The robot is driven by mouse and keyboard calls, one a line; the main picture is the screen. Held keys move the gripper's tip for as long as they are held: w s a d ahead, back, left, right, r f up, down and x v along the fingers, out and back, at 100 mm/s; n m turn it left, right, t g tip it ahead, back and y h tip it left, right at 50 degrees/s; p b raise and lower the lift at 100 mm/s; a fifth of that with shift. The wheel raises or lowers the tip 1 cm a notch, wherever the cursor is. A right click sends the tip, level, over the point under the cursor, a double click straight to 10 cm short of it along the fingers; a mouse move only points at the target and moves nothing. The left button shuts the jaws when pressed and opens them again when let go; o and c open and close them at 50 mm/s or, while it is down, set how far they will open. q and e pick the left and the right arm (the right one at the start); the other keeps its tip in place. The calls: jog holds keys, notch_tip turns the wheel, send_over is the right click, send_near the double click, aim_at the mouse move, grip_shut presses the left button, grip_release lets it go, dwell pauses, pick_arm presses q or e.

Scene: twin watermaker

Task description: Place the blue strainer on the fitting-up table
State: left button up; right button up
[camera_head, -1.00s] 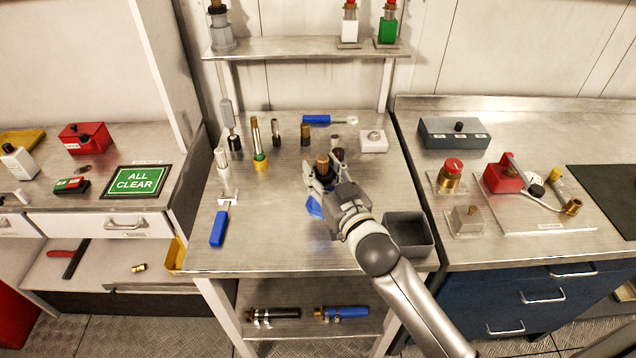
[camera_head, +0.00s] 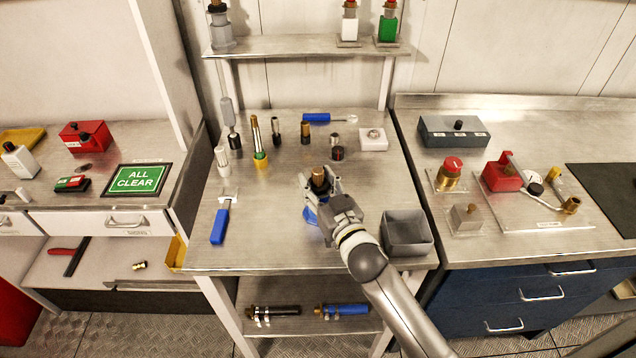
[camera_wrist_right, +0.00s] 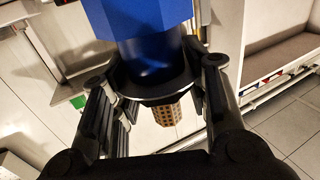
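My right gripper (camera_head: 322,190) is over the front middle of the central steel table (camera_head: 270,240), which I take to be the fitting-up table. It is shut on the blue strainer (camera_head: 310,215), whose brass mesh end sticks up above the fingers. In the right wrist view the blue body of the strainer (camera_wrist_right: 150,35) and its perforated brass part (camera_wrist_right: 167,110) sit between the fingers (camera_wrist_right: 160,95). The gripper hides much of it in the head view. I cannot tell whether the strainer touches the table. My left gripper is not in view.
A grey open bin (camera_head: 407,233) stands right of my right gripper. A blue-handled scraper (camera_head: 219,226) lies at the left. Several small fittings and tools stand at the back, with a white block (camera_head: 373,139). The table between scraper and gripper is clear.

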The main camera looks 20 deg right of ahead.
jog(key=o, duration=0.4)
jog(key=shift+r, duration=0.2)
jog(key=shift+s+f, duration=0.15)
jog(key=shift+s, duration=0.15)
jog(key=shift+s+d+b, duration=0.25)
jog(key=shift+s+b, duration=0.15)
jog(key=shift+s, duration=1.5)
jog(key=shift+s+d+b, duration=0.2)
jog(key=shift+s+b, duration=0.2)
jog(key=shift+s, duration=1.55)
jog(key=shift+s+d+b, duration=0.25)
jog(key=shift+s+b, duration=0.15)
jog(key=shift+s, duration=1.5)
